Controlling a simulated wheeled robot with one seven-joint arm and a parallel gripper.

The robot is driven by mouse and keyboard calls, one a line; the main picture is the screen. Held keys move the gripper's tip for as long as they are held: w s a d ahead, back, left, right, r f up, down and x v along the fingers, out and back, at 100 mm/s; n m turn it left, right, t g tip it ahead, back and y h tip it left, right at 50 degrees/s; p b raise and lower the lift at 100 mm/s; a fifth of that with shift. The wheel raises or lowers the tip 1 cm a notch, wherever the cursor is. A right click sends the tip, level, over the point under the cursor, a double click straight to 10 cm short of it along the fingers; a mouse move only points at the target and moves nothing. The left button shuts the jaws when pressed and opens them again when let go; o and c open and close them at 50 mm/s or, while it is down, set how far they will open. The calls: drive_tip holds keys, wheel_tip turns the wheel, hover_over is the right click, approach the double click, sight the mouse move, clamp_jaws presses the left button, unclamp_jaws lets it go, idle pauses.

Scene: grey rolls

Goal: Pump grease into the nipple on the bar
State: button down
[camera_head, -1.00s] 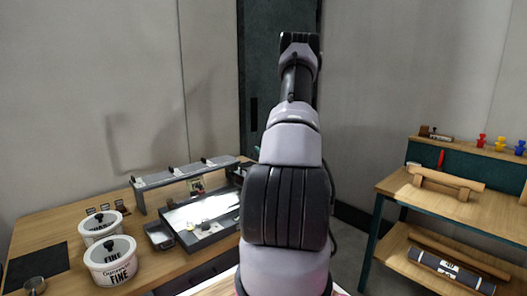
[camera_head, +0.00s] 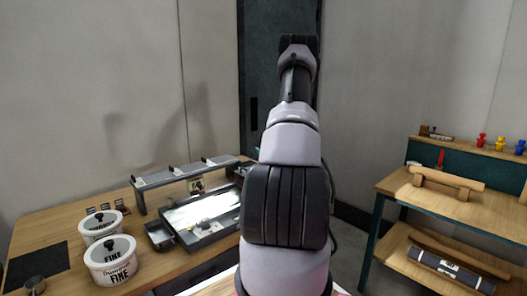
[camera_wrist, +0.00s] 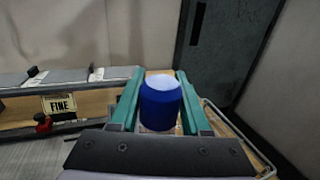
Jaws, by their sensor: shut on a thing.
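My gripper (camera_wrist: 160,80) shows in the wrist view with two green fingers. It is shut on a blue cylinder (camera_wrist: 160,104) with a pale round top, which stands between the fingers. In the head view my arm reaches up the middle and hides the gripper and cylinder. I cannot make out a nipple or say which bar carries one.
The left bench (camera_head: 60,225) holds two white tubs (camera_head: 111,262), a raised rack (camera_head: 188,180) and a shiny tray (camera_head: 205,215). A red knob-like thing (camera_wrist: 43,123) shows in the wrist view.

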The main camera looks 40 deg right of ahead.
drive_tip(key=shift+f, duration=0.4)
idle(0.4)
drive_tip(key=shift+r, duration=0.7)
idle(0.3)
